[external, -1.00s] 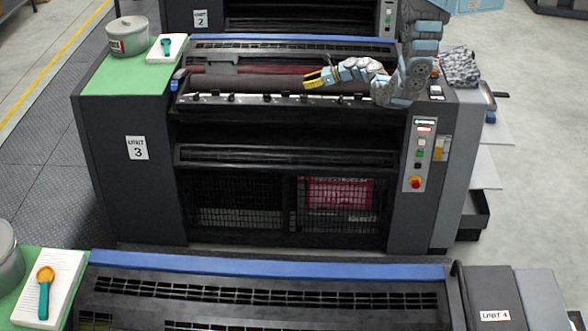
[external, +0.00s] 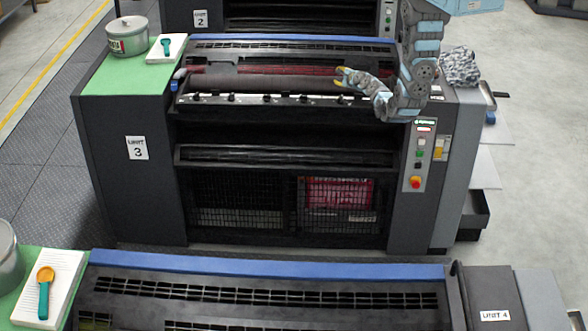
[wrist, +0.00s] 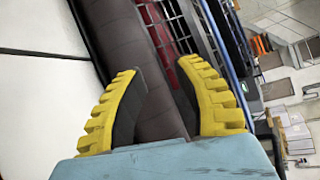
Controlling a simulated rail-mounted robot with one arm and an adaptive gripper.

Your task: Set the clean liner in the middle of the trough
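Unit 3 (external: 130,195) has a long trough with a deep red strip (external: 290,71) along its top, behind a dark roller (external: 255,84). The red strip also shows beyond the roller in the wrist view (wrist: 174,70). My gripper (external: 343,77) is above the right part of the roller, its yellow fingers spread. In the wrist view my gripper (wrist: 160,70) is open, with the dark roller visible between its fingers and nothing seen held. I cannot surely pick out a clean liner.
A metal tin (external: 128,38) and a white pad (external: 166,48) with a teal tool sit on the green left top. A crumpled grey cloth (external: 459,67) lies at the right end. A control panel (external: 419,155) is on the front right. Unit 4 (external: 270,270) stands in the foreground.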

